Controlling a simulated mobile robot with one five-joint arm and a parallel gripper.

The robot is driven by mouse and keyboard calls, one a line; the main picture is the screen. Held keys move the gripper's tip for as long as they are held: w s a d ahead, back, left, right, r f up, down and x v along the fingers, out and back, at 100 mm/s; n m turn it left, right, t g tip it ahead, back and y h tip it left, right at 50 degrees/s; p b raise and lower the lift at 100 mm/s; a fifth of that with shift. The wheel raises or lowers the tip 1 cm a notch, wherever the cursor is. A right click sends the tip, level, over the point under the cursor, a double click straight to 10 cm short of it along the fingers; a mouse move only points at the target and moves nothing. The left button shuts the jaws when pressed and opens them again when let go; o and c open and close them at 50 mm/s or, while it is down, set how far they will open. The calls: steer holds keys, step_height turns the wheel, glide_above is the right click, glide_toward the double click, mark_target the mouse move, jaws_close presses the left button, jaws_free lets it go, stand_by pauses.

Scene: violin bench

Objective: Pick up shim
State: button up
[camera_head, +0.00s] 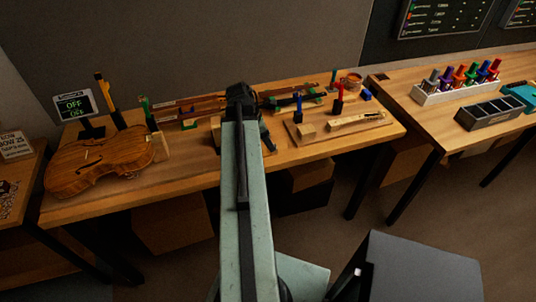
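I cannot pick out the shim for certain. A small pale wooden block (307,131) lies on a wooden board on the bench, right of my arm, but I cannot tell if it is the shim. My arm reaches from the bottom centre over the bench (190,178) and hides part of its middle. My gripper (267,141) seems to be the dark part just right of the arm, over the bench left of the board. It is too small and dark to tell its opening or what it touches.
A violin body (98,166) lies on the bench at the left, near upright tools and an OFF sign (75,105). A second bench holds a rack of coloured tools (458,87) and a grey compartment tray (491,113).

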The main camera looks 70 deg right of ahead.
mark_target(268, 150)
steer(key=b+x, duration=0.4)
steer(key=x, duration=0.1)
steer(key=shift+w+f+b, duration=0.15)
steer(key=shift+w+b, duration=0.05)
steer(key=shift+b, duration=0.2)
steer(key=shift+s+d, duration=0.1)
steer(key=shift+d, duration=0.05)
jaws_close()
